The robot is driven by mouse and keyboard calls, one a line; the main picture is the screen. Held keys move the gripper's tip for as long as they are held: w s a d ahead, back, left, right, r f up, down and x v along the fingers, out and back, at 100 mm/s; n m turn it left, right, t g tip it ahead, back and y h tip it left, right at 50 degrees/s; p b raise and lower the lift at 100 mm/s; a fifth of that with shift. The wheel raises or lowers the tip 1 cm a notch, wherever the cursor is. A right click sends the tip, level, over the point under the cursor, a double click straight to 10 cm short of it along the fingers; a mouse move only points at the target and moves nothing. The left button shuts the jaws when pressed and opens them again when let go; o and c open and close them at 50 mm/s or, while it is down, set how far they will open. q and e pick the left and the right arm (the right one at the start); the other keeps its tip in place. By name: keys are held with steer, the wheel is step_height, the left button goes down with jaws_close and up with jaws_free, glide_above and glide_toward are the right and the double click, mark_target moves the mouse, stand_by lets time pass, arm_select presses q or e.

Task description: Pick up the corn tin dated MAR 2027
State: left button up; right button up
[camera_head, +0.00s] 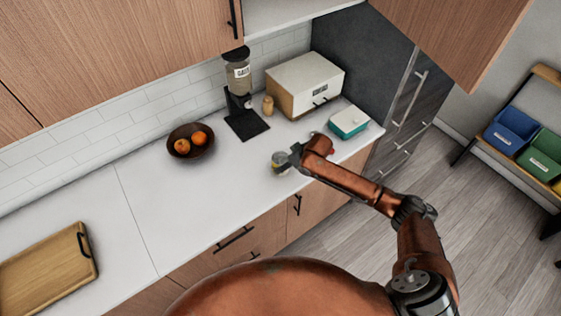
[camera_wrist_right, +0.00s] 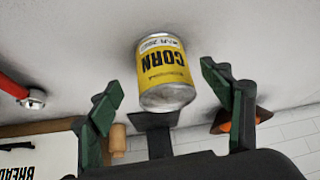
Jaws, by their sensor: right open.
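A corn tin with a yellow label (camera_wrist_right: 162,70) and bare metal ends appears upside down in the right wrist view. Small date print by its upper edge seems to start with MAR; I cannot read the year surely. In the head view the tin (camera_head: 279,162) stands on the white counter near its front edge, partly hidden by my right gripper (camera_head: 288,160). In the wrist view my right gripper (camera_wrist_right: 160,92) is open, with a green-and-black finger on either side of the tin and gaps between. My left gripper is not in view.
A red object with a metal end (camera_wrist_right: 33,98) lies beside the tin. Behind are a dark fruit bowl (camera_head: 191,152), a dispenser (camera_head: 238,85), a bread box (camera_head: 300,85) and a teal-and-white container (camera_head: 348,122). A cutting board (camera_head: 45,275) lies far left; counter between is clear.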

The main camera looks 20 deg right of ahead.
steer(key=x, duration=0.3)
steer(key=shift+w+a+f+p, duration=0.2)
steer(key=shift+w+a+p, duration=0.1)
steer(key=shift+a+p, duration=0.1)
steer(key=shift+x, duration=0.9)
steer(key=shift+f, duration=0.15)
steer(key=shift+d, duration=0.1)
steer(key=c, duration=0.8)
steer(key=shift+s, duration=0.1)
steer(key=c, duration=0.6)
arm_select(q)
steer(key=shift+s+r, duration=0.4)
arm_select(e)
steer(key=shift+c, duration=0.9)
